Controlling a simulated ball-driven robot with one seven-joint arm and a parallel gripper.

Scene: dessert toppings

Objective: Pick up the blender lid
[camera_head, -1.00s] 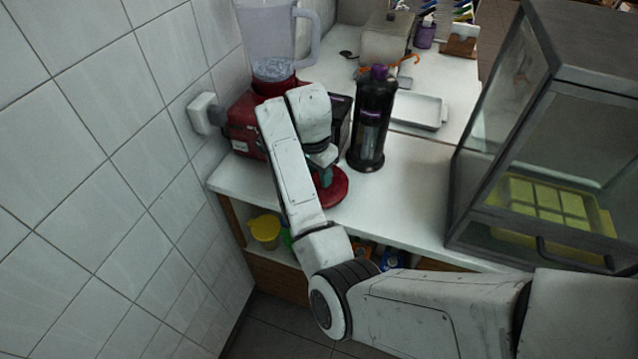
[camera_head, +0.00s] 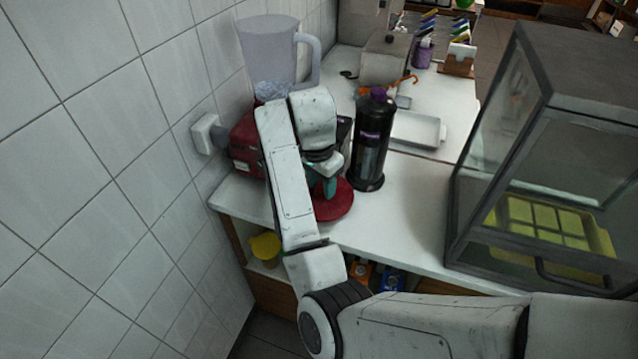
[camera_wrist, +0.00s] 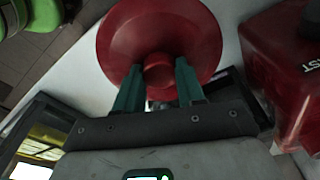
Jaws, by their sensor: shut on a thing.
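The blender lid is a round red disc with a knob; in the head view the lid (camera_head: 336,204) is low over the white counter, beside the black bottle. In the wrist view the lid (camera_wrist: 150,28) fills the top middle, its knob between the green fingers. My gripper (camera_wrist: 158,78) is shut on the lid's knob. In the head view my gripper (camera_head: 328,186) is partly hidden by my arm. The blender (camera_head: 272,52) has a clear jug with a handle on a red base, beside the tiled wall. I cannot tell whether the lid touches the counter.
A black bottle with a purple cap (camera_head: 372,140) stands close to the right of the lid. A glass display case (camera_head: 545,150) with a yellow tray stands further right. A white tray (camera_head: 418,130) lies behind. The counter (camera_head: 405,215) between bottle and case is clear.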

